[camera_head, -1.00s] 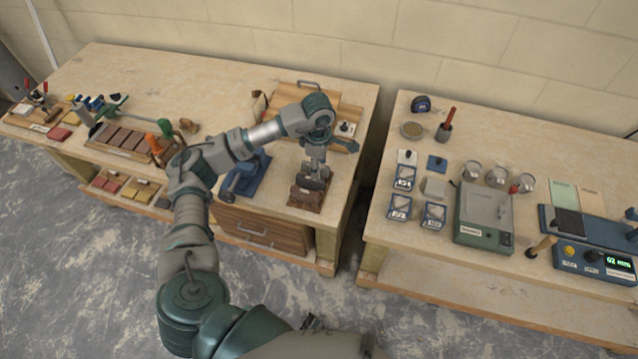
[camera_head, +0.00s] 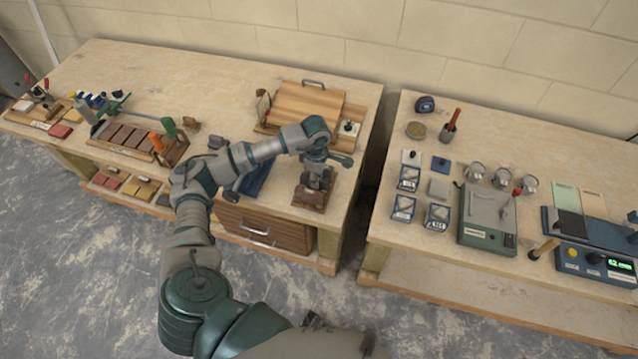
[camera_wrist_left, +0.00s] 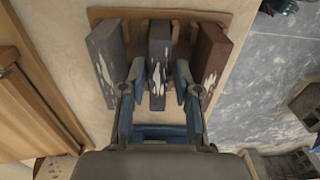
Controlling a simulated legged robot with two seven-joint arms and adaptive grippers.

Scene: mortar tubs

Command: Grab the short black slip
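In the left wrist view, three upright slips stand in a row on a brown wooden holder (camera_wrist_left: 188,16). The dark grey-black slip in the middle (camera_wrist_left: 158,45) is the narrowest and has white smears. A wider grey slip (camera_wrist_left: 108,60) stands to its left and a red-brown slip (camera_wrist_left: 211,55) to its right. My left gripper (camera_wrist_left: 160,72) is open, with one finger on each side of the middle slip. I see no clear grip on it. In the head view, my left gripper (camera_head: 319,178) is over the holder (camera_head: 309,198) and hides most of the slips.
A wooden board with a handle (camera_head: 308,103) lies behind the holder. A blue tool (camera_head: 258,178) stands to its left, partly behind my arm. A drawer unit (camera_head: 265,230) is below. A gap separates this bench from the right bench, which carries a green-grey box (camera_head: 487,214).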

